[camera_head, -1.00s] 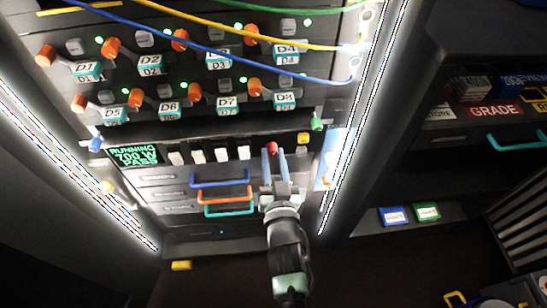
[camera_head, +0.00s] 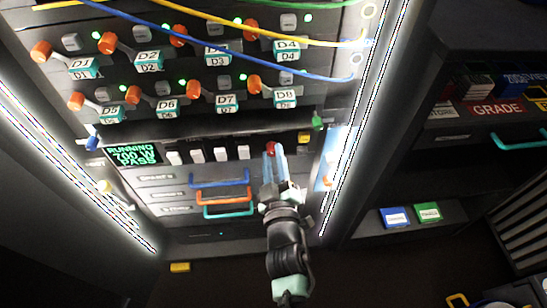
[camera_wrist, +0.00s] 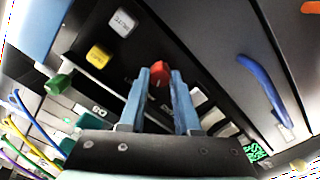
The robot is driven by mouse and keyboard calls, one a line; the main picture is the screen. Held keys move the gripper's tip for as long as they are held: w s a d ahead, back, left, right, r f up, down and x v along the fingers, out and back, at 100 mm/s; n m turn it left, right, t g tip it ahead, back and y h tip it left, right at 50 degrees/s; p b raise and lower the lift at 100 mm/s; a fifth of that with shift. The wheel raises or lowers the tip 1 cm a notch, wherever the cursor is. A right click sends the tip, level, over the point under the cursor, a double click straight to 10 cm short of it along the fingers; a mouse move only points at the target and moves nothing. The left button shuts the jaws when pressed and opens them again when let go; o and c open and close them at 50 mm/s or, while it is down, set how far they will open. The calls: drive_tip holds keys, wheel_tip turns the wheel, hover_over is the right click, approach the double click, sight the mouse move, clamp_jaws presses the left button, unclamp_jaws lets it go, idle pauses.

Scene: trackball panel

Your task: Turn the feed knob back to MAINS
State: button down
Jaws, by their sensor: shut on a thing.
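The red knob (camera_head: 270,148) sits on the dark panel strip, right of the white rocker switches. In the wrist view the red knob (camera_wrist: 159,76) shows between the tips of my two blue fingers. My gripper (camera_head: 274,152) is shut on this knob, pointing up at the panel. The fingers hide part of the knob's sides. I cannot read a MAINS mark or tell which way the knob points.
White rocker switches (camera_head: 221,154) stand close left of the knob. A yellow cap (camera_wrist: 97,56) and a green knob (camera_wrist: 59,84) are nearby. A lit screen (camera_head: 133,154) reads RUNNING, 700 W, PASS. Drawer handles (camera_head: 219,179) stick out below. Cables (camera_head: 235,62) hang above.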

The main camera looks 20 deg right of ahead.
drive_tip(key=shift+n, duration=0.5)
drive_tip(key=c, duration=0.6)
unclamp_jaws()
drive_tip(key=shift+s, duration=0.15)
drive_tip(key=shift+s+a+f, duration=0.1)
drive_tip(key=shift+s, duration=0.2)
drive_tip(key=b+v, duration=0.1)
drive_tip(key=v, duration=1.1)
drive_tip(key=shift+r, duration=0.2)
